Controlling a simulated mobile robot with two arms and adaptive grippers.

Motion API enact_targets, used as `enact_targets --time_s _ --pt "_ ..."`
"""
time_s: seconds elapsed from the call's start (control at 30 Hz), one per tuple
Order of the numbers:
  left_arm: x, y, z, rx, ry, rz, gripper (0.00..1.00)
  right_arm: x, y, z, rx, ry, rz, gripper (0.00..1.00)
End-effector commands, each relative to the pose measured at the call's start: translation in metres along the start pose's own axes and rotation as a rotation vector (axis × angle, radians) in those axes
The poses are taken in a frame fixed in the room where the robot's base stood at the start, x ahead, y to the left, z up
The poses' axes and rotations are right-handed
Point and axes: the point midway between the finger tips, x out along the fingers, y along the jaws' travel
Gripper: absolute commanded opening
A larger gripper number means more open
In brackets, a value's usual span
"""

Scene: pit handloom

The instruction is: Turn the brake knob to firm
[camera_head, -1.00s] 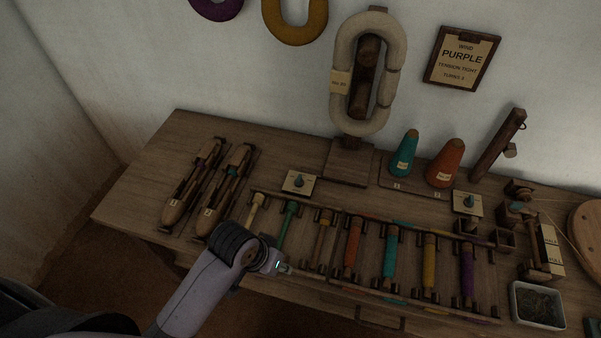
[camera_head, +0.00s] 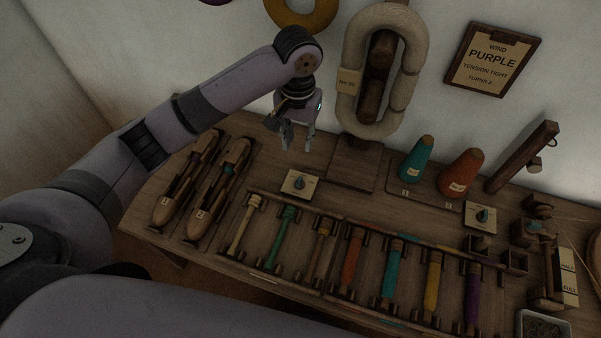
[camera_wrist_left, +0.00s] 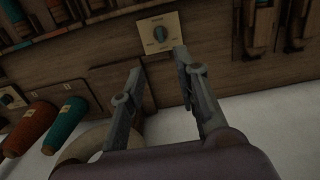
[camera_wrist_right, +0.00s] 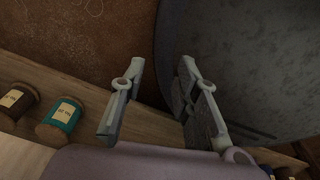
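A blue-grey knob on a pale square plate (camera_head: 299,183) sits on the bench behind the spool rack. A second, similar knob plate (camera_head: 481,215) sits farther right. I cannot read either plate's marks, so I cannot tell which is the brake knob. My left gripper (camera_head: 297,146) is open and empty, pointing down above and behind the left knob. In the left wrist view the knob (camera_wrist_left: 160,34) lies just beyond the two spread fingertips (camera_wrist_left: 160,60), not between them. My right gripper (camera_wrist_right: 162,63) is open and empty near a bench edge in the right wrist view.
A pale yarn skein (camera_head: 348,112) on a stand rises right of the left gripper. Teal (camera_head: 416,160) and orange (camera_head: 461,174) cones stand beyond it. Two wooden shuttles (camera_head: 218,189) lie left, and a rack of colored spools (camera_head: 352,258) fills the front.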

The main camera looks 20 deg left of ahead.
Motion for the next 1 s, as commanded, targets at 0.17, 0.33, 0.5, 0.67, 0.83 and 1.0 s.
enact_targets --time_s 0.17,0.33,0.5,0.67,0.83,1.0 --pt "0.027 -0.001 0.002 -0.001 -0.006 -0.002 0.29 0.001 -0.001 0.011 0.000 -0.016 0.000 0.29" --pt "0.064 -0.001 0.001 0.000 -0.004 -0.001 0.29 0.003 0.002 0.015 -0.001 -0.022 0.002 0.29" --pt "0.102 0.000 0.001 0.001 -0.003 -0.001 0.29 0.006 0.004 0.013 -0.001 -0.018 0.004 0.29" --pt "0.135 0.000 0.001 0.001 -0.002 -0.002 0.29 0.008 0.004 0.009 -0.002 -0.012 0.005 0.29" --pt "0.158 0.000 0.001 0.002 0.000 -0.001 0.29 0.010 0.004 0.008 -0.002 -0.010 0.005 0.29" --pt "0.169 0.000 0.000 0.002 0.001 0.000 0.29 0.011 0.004 0.008 -0.002 -0.010 0.005 0.29"
